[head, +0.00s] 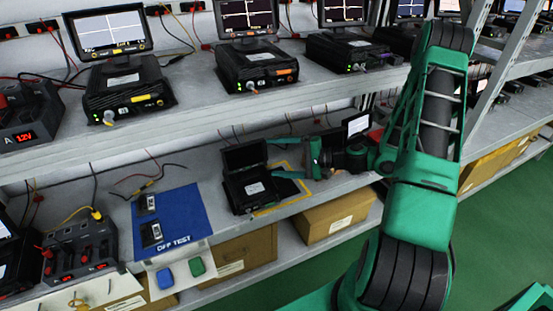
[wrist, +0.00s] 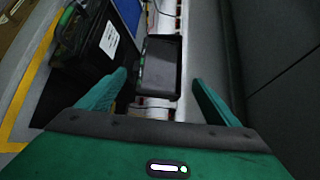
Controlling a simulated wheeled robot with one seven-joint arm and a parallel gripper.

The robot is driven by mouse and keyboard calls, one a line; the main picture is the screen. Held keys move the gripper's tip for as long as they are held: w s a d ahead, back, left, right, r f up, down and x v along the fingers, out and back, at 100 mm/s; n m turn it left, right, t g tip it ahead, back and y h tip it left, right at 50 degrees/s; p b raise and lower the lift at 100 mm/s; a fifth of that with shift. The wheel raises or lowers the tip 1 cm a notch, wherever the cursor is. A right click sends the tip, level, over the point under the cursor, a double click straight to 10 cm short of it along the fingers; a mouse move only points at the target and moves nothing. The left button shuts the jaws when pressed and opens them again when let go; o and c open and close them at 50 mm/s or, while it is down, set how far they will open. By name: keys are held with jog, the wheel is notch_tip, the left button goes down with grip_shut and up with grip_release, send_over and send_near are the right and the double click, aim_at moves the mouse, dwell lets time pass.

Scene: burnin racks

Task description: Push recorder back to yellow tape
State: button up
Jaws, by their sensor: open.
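The recorder (head: 252,190), a black box with a white label and a raised screen, sits on the lower shelf right of the blue mat. Yellow tape (head: 282,205) shows on the shelf at its front and right, with a dark patch between. My gripper (head: 280,158) is open at the recorder's right side, fingers pointing left towards its screen. In the wrist view, the dark screen (wrist: 162,67) is seen between my open fingers (wrist: 160,85), and the labelled body (wrist: 105,40) lies to the left. Yellow tape (wrist: 28,95) runs further left. Finger contact cannot be told.
The blue mat (head: 180,220) holds two small devices. Another unit with a screen (head: 357,125) stands behind my gripper. The upper shelf (head: 200,112) with several recorders overhangs the lower one. Cardboard boxes (head: 335,218) stand below. The green floor (head: 490,240) is open at right.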

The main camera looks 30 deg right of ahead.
aim_at(245, 157)
jog(key=x, duration=1.1)
jog(key=shift+s+f, duration=0.1)
